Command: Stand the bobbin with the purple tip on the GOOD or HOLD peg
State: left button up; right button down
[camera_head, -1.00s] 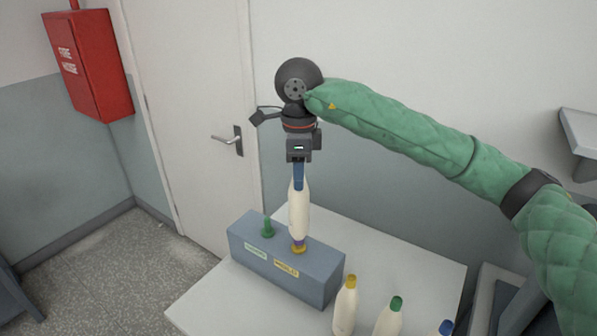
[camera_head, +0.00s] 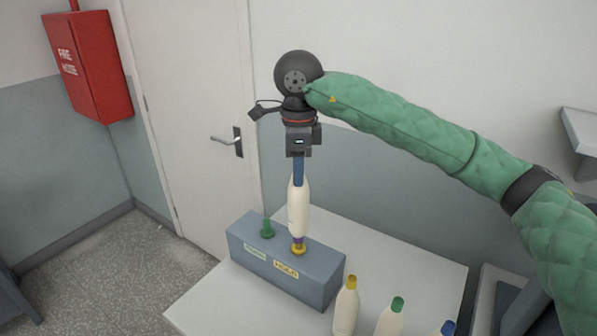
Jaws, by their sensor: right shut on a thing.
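The cream bobbin (camera_head: 298,212) hangs upright under my right gripper (camera_head: 298,178), whose blue fingers are shut on its upper end. A purple band (camera_head: 298,240) shows at the bobbin's lower end. This end is directly over the yellow HOLD peg (camera_head: 299,249) on the grey-blue block (camera_head: 310,287). I cannot tell whether bobbin and peg touch. The green peg (camera_head: 267,228), to the left on the same block, is bare; the label in front of it is too small to read surely. My left gripper is not in view.
Bobbins with yellow (camera_head: 346,308), green (camera_head: 390,318) and blue (camera_head: 446,329) tips stand at the front right of the white table (camera_head: 400,262). The table is clear behind them, right of the block. A door and a red fire hose box (camera_head: 90,65) are behind.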

jog(key=shift+r, duration=1.4)
jog(key=shift+f+b, duration=2.4)
jog(key=shift+f, duration=0.15)
jog(key=shift+s+f, duration=0.1)
jog(key=shift+f, duration=0.1)
jog(key=shift+d+f+b, duration=0.1)
jog(key=shift+b, duration=0.2)
jog(key=c, duration=1.1)
grip_release()
jog(key=shift+s, duration=0.1)
jog(key=shift+o, duration=0.9)
jog(key=shift+f, duration=0.15)
jog(key=shift+d, duration=0.1)
